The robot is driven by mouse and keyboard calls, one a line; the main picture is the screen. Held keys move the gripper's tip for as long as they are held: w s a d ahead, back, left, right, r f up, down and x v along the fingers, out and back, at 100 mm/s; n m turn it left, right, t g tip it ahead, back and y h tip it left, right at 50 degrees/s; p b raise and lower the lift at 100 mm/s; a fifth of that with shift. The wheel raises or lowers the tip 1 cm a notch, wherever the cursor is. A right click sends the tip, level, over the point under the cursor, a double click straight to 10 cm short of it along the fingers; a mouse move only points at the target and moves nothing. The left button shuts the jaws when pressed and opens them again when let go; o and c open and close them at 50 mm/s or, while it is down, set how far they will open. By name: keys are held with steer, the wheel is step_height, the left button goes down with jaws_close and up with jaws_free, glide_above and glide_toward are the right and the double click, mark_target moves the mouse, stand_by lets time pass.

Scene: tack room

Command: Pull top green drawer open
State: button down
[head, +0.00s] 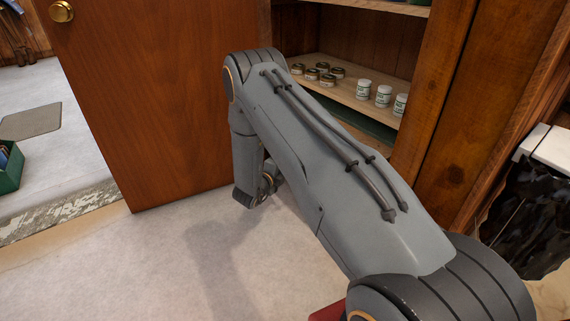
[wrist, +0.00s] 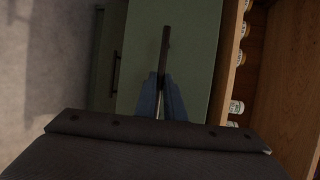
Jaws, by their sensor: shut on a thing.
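The top green drawer (wrist: 195,50) fills the middle of the wrist view, which is turned sideways. Its dark bar handle (wrist: 166,42) runs between the blue fingers of my gripper (wrist: 161,82), which is shut on it. A lower green drawer (wrist: 106,30) with its own dark handle (wrist: 117,70) shows at the left; the top drawer's front seems to stand forward of it and covers part of it. In the head view my gripper (head: 268,185) is partly visible below my arm, which hides most of the drawers.
A wooden shelf (head: 345,95) above the drawers holds white jars (head: 383,96) and small tins (head: 327,80). A wooden door (head: 160,100) stands at the left of my arm. A green crate (head: 10,170) is at the far left. The pale floor (head: 130,270) in front is clear.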

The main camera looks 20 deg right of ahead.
steer(key=c, duration=1.8)
jaws_free()
steer(key=shift+c, duration=0.2)
steer(key=p+v, duration=0.2)
steer(key=v, duration=0.6)
